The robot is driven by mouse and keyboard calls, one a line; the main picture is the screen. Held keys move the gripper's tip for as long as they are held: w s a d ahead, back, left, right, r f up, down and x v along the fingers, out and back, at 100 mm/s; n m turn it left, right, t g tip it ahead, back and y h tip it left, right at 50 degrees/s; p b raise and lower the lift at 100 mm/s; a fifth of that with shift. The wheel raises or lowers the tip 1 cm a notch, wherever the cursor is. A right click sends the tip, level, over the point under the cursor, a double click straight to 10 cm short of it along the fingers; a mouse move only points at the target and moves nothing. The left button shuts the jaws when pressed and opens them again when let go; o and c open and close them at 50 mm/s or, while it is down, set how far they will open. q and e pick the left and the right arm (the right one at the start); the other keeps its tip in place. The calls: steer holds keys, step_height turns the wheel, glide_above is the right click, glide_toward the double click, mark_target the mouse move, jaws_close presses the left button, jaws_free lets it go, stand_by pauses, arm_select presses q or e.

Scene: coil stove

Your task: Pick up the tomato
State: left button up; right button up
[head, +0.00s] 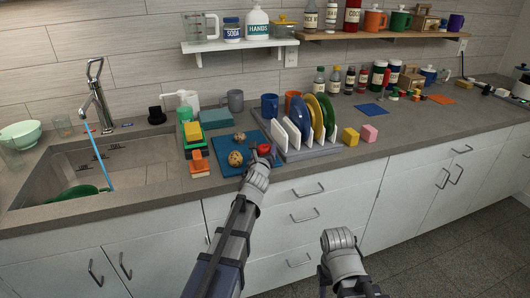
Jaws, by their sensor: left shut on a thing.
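The red tomato (264,149) is at the right side of the blue mat (228,142) on the counter, beside the dish rack. My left gripper (263,155) reaches over the counter's front edge and is shut on the tomato. The fingers are small in the view and partly hidden by my wrist. I cannot tell whether the tomato touches the mat. My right gripper (338,238) is low in front of the cabinets, away from the counter items; its fingers cannot be made out.
Two brownish round items (235,159) lie on the mat, left of my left gripper. A dish rack (300,150) with plates stands close on the right. The sink (120,160) is left; counter at far right front is clear.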

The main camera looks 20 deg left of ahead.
mark_target(264, 145)
arm_select(q)
steer(key=c, duration=0.4)
step_height(264, 145, up, 10)
steer(key=p, duration=1)
steer(key=shift+a, duration=0.15)
